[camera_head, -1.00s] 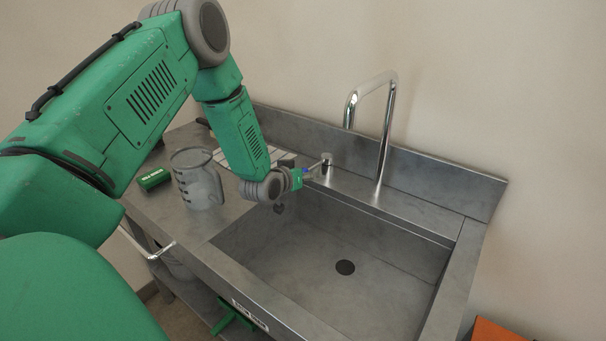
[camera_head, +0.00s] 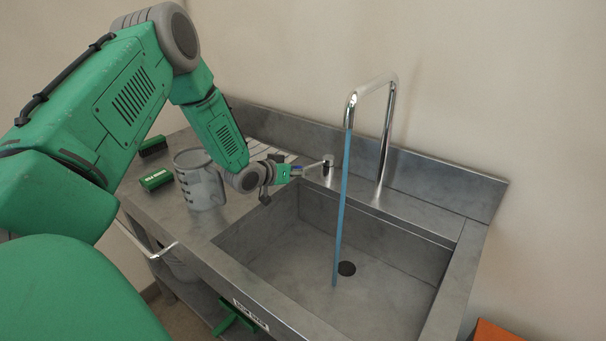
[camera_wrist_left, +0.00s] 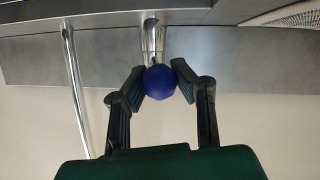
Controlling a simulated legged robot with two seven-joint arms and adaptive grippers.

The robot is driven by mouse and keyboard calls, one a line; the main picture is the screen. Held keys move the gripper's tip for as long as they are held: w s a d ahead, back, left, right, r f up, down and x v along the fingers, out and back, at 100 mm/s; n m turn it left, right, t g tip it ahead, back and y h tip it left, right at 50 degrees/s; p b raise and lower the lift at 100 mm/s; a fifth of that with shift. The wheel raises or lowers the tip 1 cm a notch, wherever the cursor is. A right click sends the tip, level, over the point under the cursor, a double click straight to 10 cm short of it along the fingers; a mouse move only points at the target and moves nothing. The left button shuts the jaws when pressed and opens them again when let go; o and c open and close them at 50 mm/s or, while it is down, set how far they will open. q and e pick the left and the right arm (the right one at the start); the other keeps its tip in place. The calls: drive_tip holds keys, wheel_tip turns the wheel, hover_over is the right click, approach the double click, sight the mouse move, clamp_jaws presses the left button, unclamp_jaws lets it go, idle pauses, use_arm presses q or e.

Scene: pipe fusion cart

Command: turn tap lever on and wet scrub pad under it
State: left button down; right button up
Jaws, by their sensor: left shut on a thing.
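The tap (camera_head: 387,130) is a tall chrome spout at the back of the sink, with a blue stream of water (camera_head: 341,215) falling from it into the basin. Its lever (camera_head: 315,167) stands left of the spout and ends in a blue knob (camera_wrist_left: 160,82). My left gripper (camera_head: 296,170) is shut on the knob; the left wrist view shows its fingertips (camera_wrist_left: 160,84) on both sides. A green block with white lettering (camera_head: 156,179), possibly the scrub pad, lies on the left counter. No pad is under the water. My right gripper is not in view.
A grey jug (camera_head: 199,180) stands on the counter left of the sink (camera_head: 285,270). A green brush with dark bristles (camera_head: 152,146) lies farther back. An orange object (camera_head: 495,331) is at lower right.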

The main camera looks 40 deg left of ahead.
use_arm(q)
drive_tip(key=shift+a, duration=0.4)
drive_tip(key=shift+f, duration=0.1)
drive_tip(key=c, duration=1.2)
unclamp_jaws()
drive_tip(key=shift+s, duration=0.15)
drive_tip(key=v, duration=1.1)
drive_tip(key=shift+s+a, duration=0.25)
drive_tip(key=shift+a, duration=0.05)
